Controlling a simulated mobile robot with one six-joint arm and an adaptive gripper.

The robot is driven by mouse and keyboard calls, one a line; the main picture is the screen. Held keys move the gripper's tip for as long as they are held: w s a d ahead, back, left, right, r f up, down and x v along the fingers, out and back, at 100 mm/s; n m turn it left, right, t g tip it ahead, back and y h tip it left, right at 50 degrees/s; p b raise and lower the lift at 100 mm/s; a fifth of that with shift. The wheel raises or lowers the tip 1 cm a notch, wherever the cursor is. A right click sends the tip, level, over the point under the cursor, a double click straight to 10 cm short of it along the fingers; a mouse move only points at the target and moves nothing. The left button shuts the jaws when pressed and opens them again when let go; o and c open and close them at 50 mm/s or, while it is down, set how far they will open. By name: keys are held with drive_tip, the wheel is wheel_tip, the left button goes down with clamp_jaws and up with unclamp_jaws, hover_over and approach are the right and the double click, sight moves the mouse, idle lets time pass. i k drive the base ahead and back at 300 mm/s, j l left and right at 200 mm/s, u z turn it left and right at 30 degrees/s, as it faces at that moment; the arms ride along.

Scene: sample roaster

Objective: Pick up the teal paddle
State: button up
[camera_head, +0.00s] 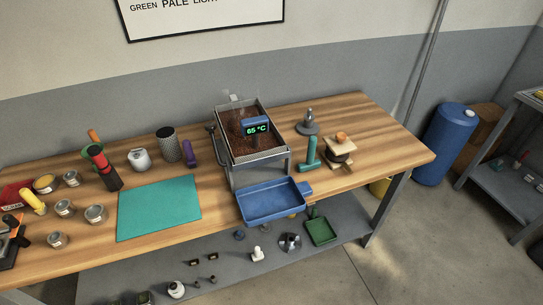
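The teal paddle (311,154) is on the wooden bench, to the right of the roaster. It has a narrow handle and a wider bottom part, like an upside-down T. I cannot tell whether it stands upright or lies flat. It appears unobstructed. My gripper is not in view.
The roaster (246,170) with a 65 °C display stands left of the paddle. A small wooden-based device (340,148) stands close on its right, and a grey metal item (309,124) behind. A blue tray (272,202) is in front. Bare bench (385,135) lies to the right.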

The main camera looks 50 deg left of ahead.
sight(311, 164)
drive_tip(key=u, duration=1.7)
